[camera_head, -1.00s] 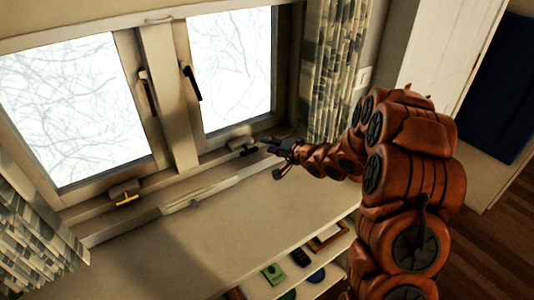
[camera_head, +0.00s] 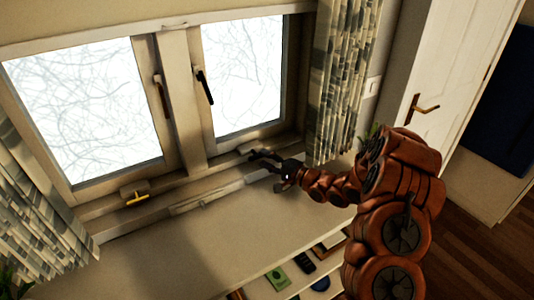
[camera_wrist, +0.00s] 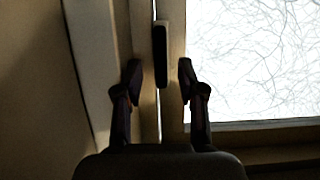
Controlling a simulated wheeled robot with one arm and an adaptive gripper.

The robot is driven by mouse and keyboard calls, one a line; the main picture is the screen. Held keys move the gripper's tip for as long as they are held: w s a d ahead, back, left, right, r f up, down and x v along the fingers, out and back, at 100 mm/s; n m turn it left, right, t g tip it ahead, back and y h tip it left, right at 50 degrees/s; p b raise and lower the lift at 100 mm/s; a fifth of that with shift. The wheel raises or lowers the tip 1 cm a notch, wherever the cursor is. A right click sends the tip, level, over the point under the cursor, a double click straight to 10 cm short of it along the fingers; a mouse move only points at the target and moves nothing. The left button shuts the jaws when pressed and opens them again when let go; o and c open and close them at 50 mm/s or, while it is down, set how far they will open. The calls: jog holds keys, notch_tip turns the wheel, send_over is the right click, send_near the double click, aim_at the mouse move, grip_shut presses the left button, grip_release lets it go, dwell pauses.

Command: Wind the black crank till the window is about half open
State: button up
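The black crank (camera_head: 257,153) sits at the foot of the right window sash (camera_head: 243,75), by a small grey housing. It is small and dark against my fingers, so its arm angle is unclear. My gripper (camera_head: 276,171) is just right of the crank, and I cannot tell whether they touch. In the wrist view my gripper (camera_wrist: 160,70) is open, with nothing held. A dark upright bar, likely the black window handle (camera_wrist: 162,53), shows beyond and between the fingertips. A thin bright line runs below it beside the sash frame.
A yellow crank (camera_head: 138,198) sits under the left sash (camera_head: 85,110). Patterned curtains (camera_head: 343,80) hang at both sides. The sill top (camera_head: 190,245) is mostly clear, with shelves holding small items below its front. A white door (camera_head: 445,110) stands at right.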

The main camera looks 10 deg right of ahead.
aim_at(260, 157)
jog(key=shift+p+x, duration=0.45)
jog(key=shift+x, duration=1.5)
jog(key=shift+s+a, duration=0.1)
grip_shut()
